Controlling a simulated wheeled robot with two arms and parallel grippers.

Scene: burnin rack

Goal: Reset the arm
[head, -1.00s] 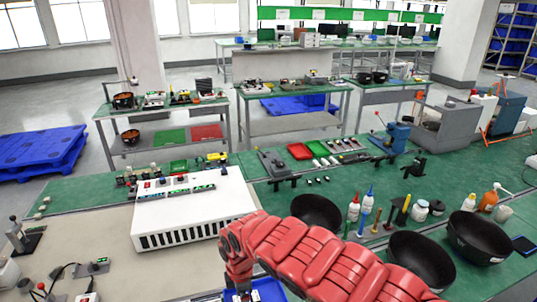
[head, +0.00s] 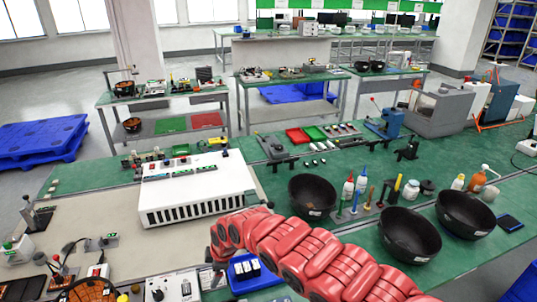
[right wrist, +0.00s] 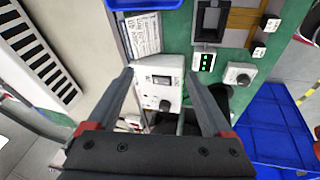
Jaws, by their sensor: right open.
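My right arm (head: 300,250) is red and segmented. It reaches in from the lower right of the head view over the green bench. Below the fingers is a white box with a knob and a small dial (right wrist: 158,86). My left gripper is not in view.
A white vented unit (head: 195,190) stands left of my arm. Black bowls (head: 312,197) (head: 410,234) and several bottles stand close to its right. A grey instrument with a knob (head: 172,287) and cables lie at the lower left. The beige mat (head: 100,210) has some bare room.

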